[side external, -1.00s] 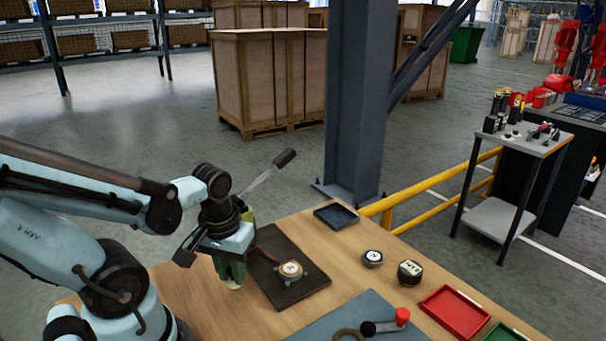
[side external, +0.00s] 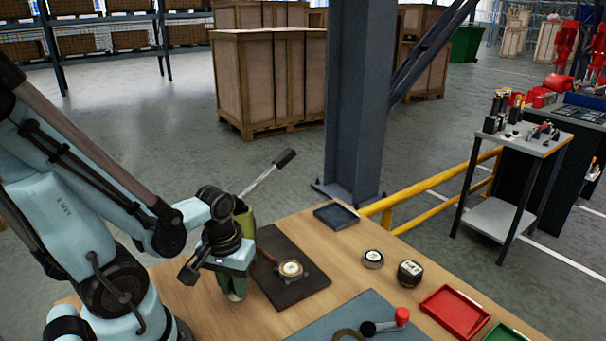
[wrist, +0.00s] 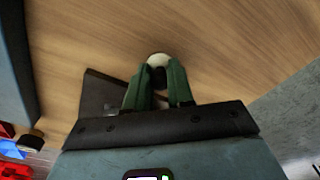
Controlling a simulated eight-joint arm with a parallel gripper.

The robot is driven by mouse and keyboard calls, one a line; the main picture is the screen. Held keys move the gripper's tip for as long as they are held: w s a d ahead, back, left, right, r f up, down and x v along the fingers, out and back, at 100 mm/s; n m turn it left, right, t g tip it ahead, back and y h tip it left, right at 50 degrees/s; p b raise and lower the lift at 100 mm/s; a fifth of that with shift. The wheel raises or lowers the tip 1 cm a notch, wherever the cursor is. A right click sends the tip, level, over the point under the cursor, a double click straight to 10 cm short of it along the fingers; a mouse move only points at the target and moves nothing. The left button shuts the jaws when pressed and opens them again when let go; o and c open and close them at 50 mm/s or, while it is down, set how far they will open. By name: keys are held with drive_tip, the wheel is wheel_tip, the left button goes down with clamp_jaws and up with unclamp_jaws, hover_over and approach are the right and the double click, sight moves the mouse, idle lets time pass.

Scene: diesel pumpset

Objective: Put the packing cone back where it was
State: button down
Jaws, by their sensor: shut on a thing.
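My gripper (side external: 234,288) points down over the wooden table at its near left, just left of a dark mat. Its green fingers are shut on a small pale piece, probably the packing cone (wrist: 159,59), whose rounded pale end shows beyond the fingertips in the wrist view. A dark part lies between the fingers (wrist: 157,88). The fingers hide most of the held piece. I cannot tell whether it touches the table.
The dark mat (side external: 290,293) carries a round pale-topped part (side external: 290,269). A green body with a long lever (side external: 268,172) stands behind my gripper. A dark tray (side external: 336,216), two small round items (side external: 373,259) (side external: 410,272) and a red tray (side external: 455,312) lie right.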

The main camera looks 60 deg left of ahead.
sight(234, 298)
drive_tip(key=shift+f, duration=0.1)
drive_tip(key=c, duration=1)
unclamp_jaws()
drive_tip(key=shift+r, duration=6)
drive_tip(key=w+d+m+t, duration=0.2)
drive_tip(key=w, duration=0.1)
drive_tip(key=w+d+m+t, duration=0.2)
drive_tip(key=w+m, duration=0.1)
drive_tip(key=w, duration=0.1)
drive_tip(key=w+d+r+m+t, duration=0.1)
drive_tip(key=w+d+m+t, duration=0.1)
drive_tip(key=w+m, duration=0.1)
drive_tip(key=shift+w+d+h, duration=0.15)
drive_tip(key=shift+w+h, duration=0.15)
drive_tip(key=shift+w, duration=0.1)
